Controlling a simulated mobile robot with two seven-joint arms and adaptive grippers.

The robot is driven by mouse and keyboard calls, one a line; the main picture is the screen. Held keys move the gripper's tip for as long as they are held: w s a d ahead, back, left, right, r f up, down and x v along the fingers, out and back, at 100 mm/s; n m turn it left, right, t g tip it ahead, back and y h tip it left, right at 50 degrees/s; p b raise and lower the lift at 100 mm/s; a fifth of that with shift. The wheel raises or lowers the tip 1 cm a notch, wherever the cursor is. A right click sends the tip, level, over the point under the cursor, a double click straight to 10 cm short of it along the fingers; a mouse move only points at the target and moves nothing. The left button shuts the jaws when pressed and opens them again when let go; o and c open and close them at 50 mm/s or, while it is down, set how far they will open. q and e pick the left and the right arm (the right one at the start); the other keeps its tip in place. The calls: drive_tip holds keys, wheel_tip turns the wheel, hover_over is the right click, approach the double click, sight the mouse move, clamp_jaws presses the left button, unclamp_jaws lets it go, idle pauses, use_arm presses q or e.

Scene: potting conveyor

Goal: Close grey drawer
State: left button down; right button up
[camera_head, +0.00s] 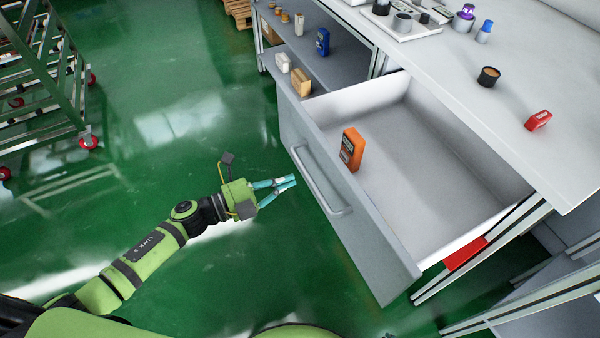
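The grey drawer (335,195) is pulled far out from under the worktop, its front panel facing my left arm. A long bar handle (318,180) runs along the front panel. An orange box (351,149) stands inside the drawer near the front panel. My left gripper (293,182) has teal fingers pointing right at the handle, just left of it and apparently apart from it. The two fingertips look slightly separated, with nothing between them. My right gripper is not in view.
A lower shelf (345,70) behind the drawer carries a blue bottle (322,42). A wheeled rack (45,75) stands at left. Green floor before the drawer is clear.

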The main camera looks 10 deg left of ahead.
sight(312, 171)
use_arm(q)
drive_tip(key=x, duration=0.4)
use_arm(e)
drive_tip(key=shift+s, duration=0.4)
use_arm(q)
drive_tip(key=shift+d, duration=0.1)
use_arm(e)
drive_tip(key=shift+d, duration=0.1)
